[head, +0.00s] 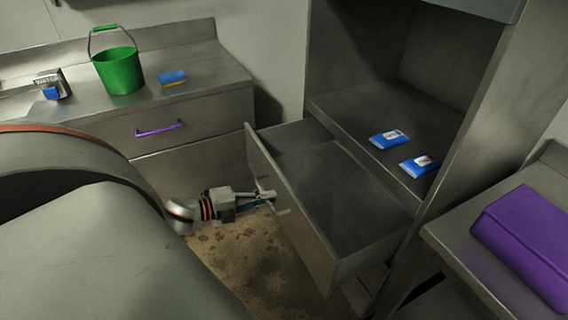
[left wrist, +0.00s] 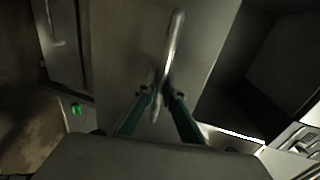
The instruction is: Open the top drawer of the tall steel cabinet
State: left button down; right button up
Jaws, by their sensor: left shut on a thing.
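The tall steel cabinet (head: 485,110) stands at the right of the head view. Its top drawer (head: 300,215) is pulled well out below an open shelf, and its inside looks empty. My left gripper (head: 272,197) is at the outer face of the drawer front. In the left wrist view my left gripper (left wrist: 160,95) has its two fingers at the drawer's metal bar handle (left wrist: 174,45), shut on it. In the head view the handle is mostly hidden by the fingers. My right gripper is in neither view.
Two blue packs (head: 390,139) lie on the cabinet's open shelf. A counter at the left holds a green bucket (head: 118,70) and a blue and yellow sponge (head: 173,78); its drawer has a purple handle (head: 158,129). A purple case (head: 525,235) lies on the right-hand surface.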

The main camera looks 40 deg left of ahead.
pick_arm(q)
jog(key=f+p+v, duration=0.1)
jog(key=v, duration=0.6)
jog(key=shift+s+f, duration=0.2)
jog(key=shift+f, duration=0.05)
jog(key=shift+a, duration=0.1)
jog(key=c, duration=2.1)
grip_release()
jog(key=shift+c, duration=0.2)
jog(key=shift+s, duration=0.1)
jog(key=v, duration=1.1)
jog(key=shift+s+a, duration=0.25)
jog(key=shift+s, duration=0.1)
jog(key=shift+s, duration=0.1)
